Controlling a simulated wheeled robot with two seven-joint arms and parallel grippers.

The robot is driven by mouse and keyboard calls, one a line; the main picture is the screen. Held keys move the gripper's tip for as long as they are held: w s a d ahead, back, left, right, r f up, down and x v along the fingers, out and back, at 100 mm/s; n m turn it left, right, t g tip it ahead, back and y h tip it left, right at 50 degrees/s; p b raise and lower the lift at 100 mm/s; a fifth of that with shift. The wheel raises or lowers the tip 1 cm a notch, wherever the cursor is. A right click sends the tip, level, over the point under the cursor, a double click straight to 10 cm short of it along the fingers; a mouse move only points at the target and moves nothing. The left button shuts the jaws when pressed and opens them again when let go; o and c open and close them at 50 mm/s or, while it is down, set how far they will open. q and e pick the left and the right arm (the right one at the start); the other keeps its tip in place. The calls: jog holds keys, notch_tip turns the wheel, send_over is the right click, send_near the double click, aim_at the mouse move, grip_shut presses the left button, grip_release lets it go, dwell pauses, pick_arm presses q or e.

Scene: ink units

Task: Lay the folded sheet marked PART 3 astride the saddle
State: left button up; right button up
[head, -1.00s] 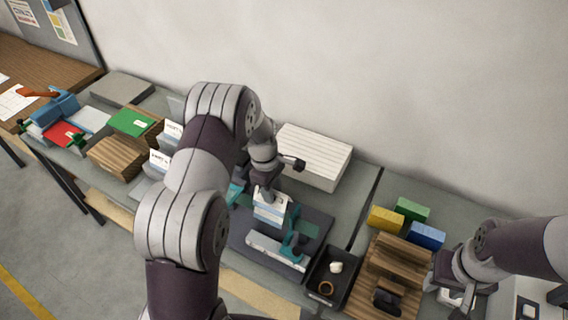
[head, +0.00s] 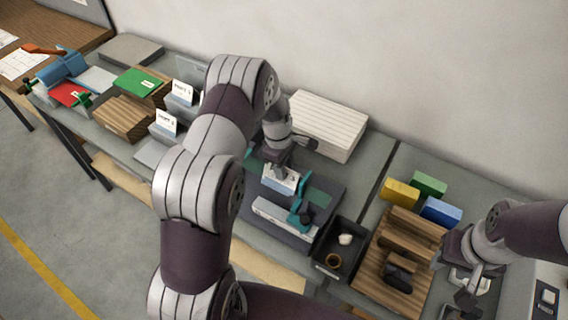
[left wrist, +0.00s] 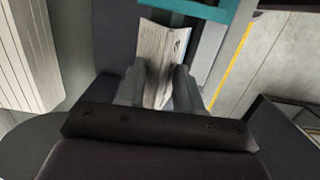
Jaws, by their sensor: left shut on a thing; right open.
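My left gripper (head: 279,172) is shut on a white folded sheet with a pale blue lower part (head: 281,182). The sheet hangs over the far side of the teal and grey saddle unit (head: 287,222) on a dark mat. In the left wrist view the folded sheet (left wrist: 158,52) stands between the two fingers, with a teal bar (left wrist: 205,9) beyond it. I cannot read its mark, nor tell whether it touches the saddle. The saddle's ridge is partly hidden by the sheet and gripper. My right gripper (head: 466,291) is open at the lower right, away from the saddle.
A black tray (head: 325,272) with small items and a wooden rack (head: 385,293) stand right of the mat. A white ribbed box (head: 327,124) is behind. Signs marked PART (head: 183,92) and a wooden block (head: 122,118) stand left. Coloured blocks (head: 430,184) lie right.

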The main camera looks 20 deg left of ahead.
pick_arm(q)
jog(key=shift+f, duration=0.25)
jog(key=shift+f, duration=0.2)
jog(key=o, duration=1.1)
notch_tip(320, 180, up, 8)
jog(key=p, duration=0.6)
jog(key=shift+r, duration=0.1)
